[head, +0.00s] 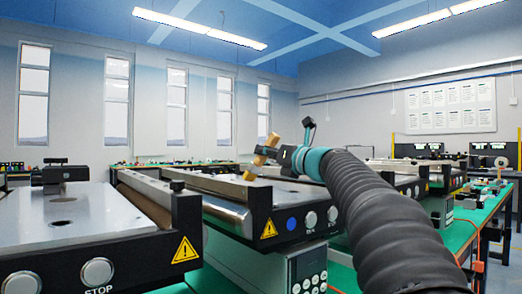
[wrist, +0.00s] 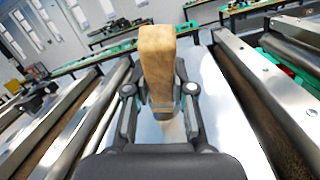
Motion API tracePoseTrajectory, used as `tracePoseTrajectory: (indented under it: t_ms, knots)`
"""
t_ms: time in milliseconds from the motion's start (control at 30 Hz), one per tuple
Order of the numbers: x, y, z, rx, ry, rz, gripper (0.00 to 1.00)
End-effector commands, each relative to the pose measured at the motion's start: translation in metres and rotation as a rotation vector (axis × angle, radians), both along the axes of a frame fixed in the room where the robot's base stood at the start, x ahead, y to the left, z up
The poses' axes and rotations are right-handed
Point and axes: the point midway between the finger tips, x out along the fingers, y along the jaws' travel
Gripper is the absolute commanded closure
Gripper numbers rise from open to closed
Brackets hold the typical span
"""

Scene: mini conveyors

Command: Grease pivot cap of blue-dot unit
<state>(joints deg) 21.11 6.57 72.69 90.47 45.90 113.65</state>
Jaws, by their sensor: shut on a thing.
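The blue-dot unit is a conveyor (head: 225,186) in the middle of the head view, with a blue dot (head: 291,223) on its dark end plate beside round buttons. My gripper (head: 284,158) is above this unit's bed. It is shut on a tan wooden piece (head: 262,153), which looks like a brush or applicator handle and slants down to a yellowish end. In the wrist view my gripper (wrist: 160,90) has a finger on each side of the wooden piece (wrist: 157,55), over a pale metal bed. I cannot make out the pivot cap.
Another conveyor (head: 70,215) with a STOP button stands at the left, with a dark block (head: 65,175) on its bed. A keypad box (head: 306,270) sits below the blue-dot unit. More conveyors and a green bench (head: 485,215) are at the right.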

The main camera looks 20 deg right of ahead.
Motion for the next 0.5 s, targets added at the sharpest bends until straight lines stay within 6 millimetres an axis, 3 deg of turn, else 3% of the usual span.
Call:
tracePoseTrajectory:
  t_ms: [500]
  knots:
    - [0.011,-0.026,0.001,0.0,0.001,-0.002,1.0]
